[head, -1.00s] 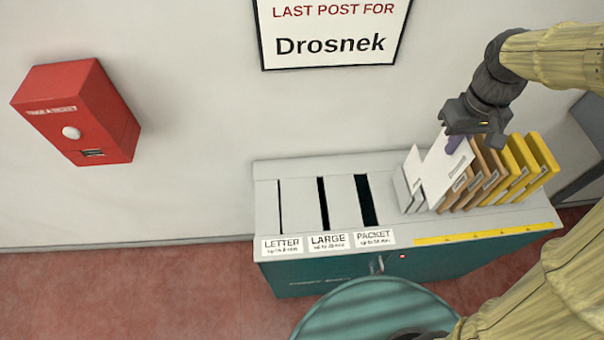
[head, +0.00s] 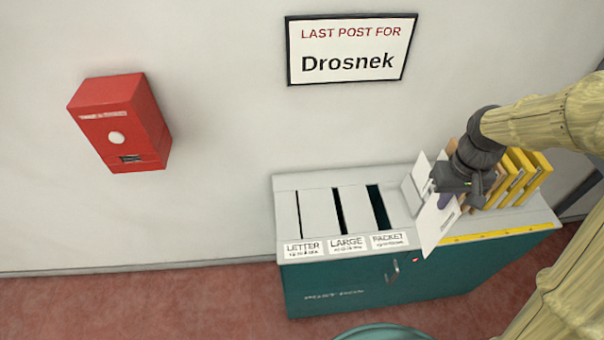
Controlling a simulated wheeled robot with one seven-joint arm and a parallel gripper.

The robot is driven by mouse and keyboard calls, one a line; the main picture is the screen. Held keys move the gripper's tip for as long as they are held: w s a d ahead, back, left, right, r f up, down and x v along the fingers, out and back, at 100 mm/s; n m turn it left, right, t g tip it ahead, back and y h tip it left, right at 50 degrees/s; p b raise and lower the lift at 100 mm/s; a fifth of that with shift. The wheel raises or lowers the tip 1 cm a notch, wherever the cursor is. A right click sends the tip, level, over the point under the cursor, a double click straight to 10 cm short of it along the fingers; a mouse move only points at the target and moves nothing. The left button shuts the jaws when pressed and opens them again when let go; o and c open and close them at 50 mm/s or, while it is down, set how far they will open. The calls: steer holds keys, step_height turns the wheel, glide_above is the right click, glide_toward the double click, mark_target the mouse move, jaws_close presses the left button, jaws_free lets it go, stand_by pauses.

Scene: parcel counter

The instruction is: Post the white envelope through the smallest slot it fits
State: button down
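The white envelope (head: 432,228) hangs tilted below my gripper (head: 447,196), in front of the rack and over the counter's right half. My gripper appears shut on its upper part; the fingertips are partly hidden. The small print on the labels is too blurred to read.
Another white envelope (head: 421,170) and several yellow envelopes (head: 535,180) stand in the rack behind and right of my gripper. A red ticket box (head: 120,122) and a "Drosnek" sign (head: 349,50) are on the wall. The space above the slots is clear.

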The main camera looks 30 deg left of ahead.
steer(key=w+d+f+m+b, duration=0.1)
steer(key=d+f+m+b, duration=0.1)
steer(key=f, duration=1.3)
steer(key=w+d+f+m+b, duration=0.1)
steer(key=d+f, duration=0.4)
steer(key=f, duration=1)
steer(key=m+b, duration=0.1)
steer(key=m, duration=0.1)
steer(key=shift+d+f+m, duration=0.2)
steer(key=shift+d+m, duration=0.05)
steer(key=shift+m, duration=0.05)
